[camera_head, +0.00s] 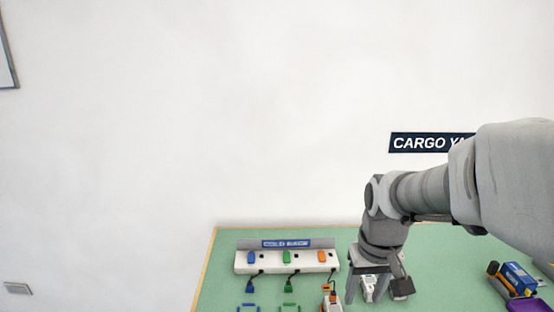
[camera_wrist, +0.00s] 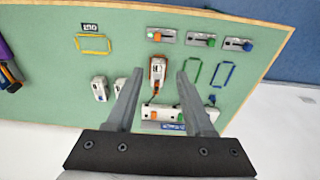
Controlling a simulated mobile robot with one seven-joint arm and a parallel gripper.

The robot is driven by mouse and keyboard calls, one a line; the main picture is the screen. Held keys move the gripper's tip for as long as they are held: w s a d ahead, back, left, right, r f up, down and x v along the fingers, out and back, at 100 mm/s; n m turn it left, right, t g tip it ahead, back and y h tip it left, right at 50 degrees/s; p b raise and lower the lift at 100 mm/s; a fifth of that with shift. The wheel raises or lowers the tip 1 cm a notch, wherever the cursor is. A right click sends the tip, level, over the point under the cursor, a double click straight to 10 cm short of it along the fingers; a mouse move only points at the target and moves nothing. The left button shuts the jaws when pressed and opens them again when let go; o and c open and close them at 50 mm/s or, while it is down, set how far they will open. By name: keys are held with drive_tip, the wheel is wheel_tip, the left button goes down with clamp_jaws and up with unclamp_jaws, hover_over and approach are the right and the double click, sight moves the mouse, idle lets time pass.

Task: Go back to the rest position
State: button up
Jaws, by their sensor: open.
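My gripper (camera_head: 375,287) is over the right half of the green board in the head view, pointing down. In the wrist view its two fingers (camera_wrist: 160,73) are apart, with nothing clearly held between them. An orange-and-white block (camera_wrist: 157,72) shows between the fingertips in that view; I cannot tell the height gap. It seems to be the orange-and-white piece (camera_head: 331,301) left of my gripper in the head view. A white piece (camera_head: 368,288) shows behind or between my fingers there. No marked rest position is visible.
The green board (camera_head: 222,285) carries a white panel (camera_head: 287,262) with blue, green and orange plugs. Two white pieces (camera_wrist: 99,89) lie left of my fingers in the wrist view.

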drive_tip(key=s+a+r+t+p, duration=0.3)
drive_tip(key=s+r+t, duration=0.1)
drive_tip(key=s+r, duration=0.7)
drive_tip(key=shift+s+r, duration=0.2)
drive_tip(key=shift+r, duration=0.4)
